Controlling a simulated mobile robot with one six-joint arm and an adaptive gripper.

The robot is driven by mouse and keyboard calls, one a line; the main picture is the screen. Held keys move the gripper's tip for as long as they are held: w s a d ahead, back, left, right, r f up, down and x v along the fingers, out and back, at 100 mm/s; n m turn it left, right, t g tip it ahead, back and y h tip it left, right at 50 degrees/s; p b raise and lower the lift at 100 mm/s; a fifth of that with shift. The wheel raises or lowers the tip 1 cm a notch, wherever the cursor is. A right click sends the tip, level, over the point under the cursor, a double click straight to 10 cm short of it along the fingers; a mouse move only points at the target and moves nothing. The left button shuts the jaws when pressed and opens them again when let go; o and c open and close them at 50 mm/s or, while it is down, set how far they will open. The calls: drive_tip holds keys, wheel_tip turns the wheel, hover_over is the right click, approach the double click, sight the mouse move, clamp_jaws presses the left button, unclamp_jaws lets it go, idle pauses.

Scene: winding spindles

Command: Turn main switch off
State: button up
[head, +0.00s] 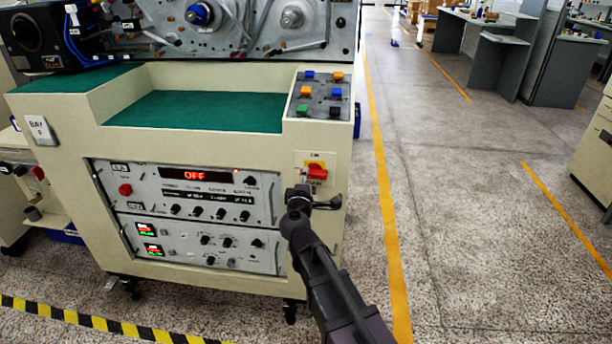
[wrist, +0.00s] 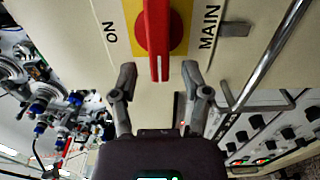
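The main switch is a red rotary knob (head: 317,171) on a yellow plate, on the cream front panel of the machine. In the wrist view the red knob (wrist: 158,40) fills the top middle, its bar upright in the picture, with a pale mark at its lower end. The yellow plate (wrist: 181,42) lies behind it, with "ON" printed on the left and "MAIN" on the right. My gripper (wrist: 158,75) is open and empty, its fingertips on either side just below the bar's end. In the head view my gripper (head: 314,197) is just below the switch.
The green-topped worktop (head: 195,111) is at upper left. The floor (head: 460,220) to the right is clear.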

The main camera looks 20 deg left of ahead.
drive_tip(key=v, duration=0.9)
drive_tip(key=shift+d, duration=0.2)
drive_tip(key=w+d+f+m+g+h, duration=0.2)
drive_tip(key=d+f+m+h, duration=0.15)
drive_tip(key=d, duration=0.45)
drive_tip(key=w+d+f+m+g+h, duration=0.2)
drive_tip(key=d+m, duration=0.2)
drive_tip(key=d, duration=0.4)
drive_tip(key=w+d+f+m+g+h, duration=0.2)
drive_tip(key=d+f+m+h, duration=0.15)
drive_tip(key=d, duration=0.55)
drive_tip(key=s+d+f+m+g+y, duration=0.3)
drive_tip(key=s+d+f+m+g, duration=0.25)
drive_tip(key=d, duration=0.35)
drive_tip(key=s+d+f+m+g+y, duration=0.2)
drive_tip(key=s+d+f+m+g, duration=0.2)
drive_tip(key=s+d+g, duration=0.3)
wheel_tip(320, 180, up, 29)
drive_tip(key=w+d+p, duration=0.1)
drive_tip(key=p, duration=2.7)
drive_tip(key=shift+f+t+p, duration=0.25)
drive_tip(key=shift+t+p, duration=0.05)
drive_tip(key=shift+t, duration=0.15)
drive_tip(key=shift+w+d, duration=0.1)
